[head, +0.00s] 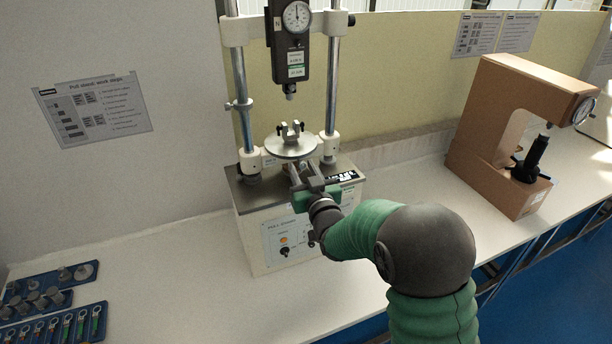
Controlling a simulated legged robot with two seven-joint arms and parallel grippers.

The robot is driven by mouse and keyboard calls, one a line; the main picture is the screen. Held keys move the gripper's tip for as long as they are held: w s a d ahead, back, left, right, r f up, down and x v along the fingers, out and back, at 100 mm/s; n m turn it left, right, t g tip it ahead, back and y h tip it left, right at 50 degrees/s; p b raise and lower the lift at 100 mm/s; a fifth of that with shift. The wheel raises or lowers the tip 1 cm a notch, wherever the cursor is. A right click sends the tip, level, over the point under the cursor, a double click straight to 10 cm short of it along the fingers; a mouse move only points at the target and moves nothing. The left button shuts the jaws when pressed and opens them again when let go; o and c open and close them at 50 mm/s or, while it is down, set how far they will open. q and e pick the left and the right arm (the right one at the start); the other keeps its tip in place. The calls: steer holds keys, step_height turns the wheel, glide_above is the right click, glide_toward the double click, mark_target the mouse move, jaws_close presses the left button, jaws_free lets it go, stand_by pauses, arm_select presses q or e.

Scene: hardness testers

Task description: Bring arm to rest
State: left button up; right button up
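My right arm (362,228) has a green sleeve and a dark elbow, and it reaches in from the lower right. My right gripper (298,172) is at the front of the pull tester (262,213), just below its round plate (291,147). Its fingers point up and away from me. I cannot tell whether they are apart or closed, or whether they touch the tester. My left gripper is out of view.
A gauge (297,18) hangs above the plate between two posts. A tan hardness tester (484,125) stands at the right. Blue trays (37,299) with small parts lie at the lower left. The white bench (165,290) is clear between trays and tester.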

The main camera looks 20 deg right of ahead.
steer(key=s+a+f+g+y+b, duration=0.1)
steer(key=s+a+f+g+b, duration=0.1)
steer(key=s+f+g, duration=0.45)
steer(key=s+a+f+g+b, duration=0.1)
steer(key=s+a+f+b, duration=0.15)
steer(key=f, duration=0.65)
steer(key=s+a+f+g, duration=0.1)
steer(key=s+f+g, duration=0.1)
steer(key=s, duration=0.5)
steer(key=s+a+f+n+g+b, duration=0.1)
steer(key=s+f+g, duration=0.2)
steer(key=s+f, duration=0.2)
steer(key=s+a+f+g+y, duration=0.1)
steer(key=s+f+g, duration=0.2)
steer(key=s, duration=0.7)
steer(key=shift+s+f, duration=0.2)
steer(key=shift+f, duration=0.1)
steer(key=shift+a, duration=0.15)
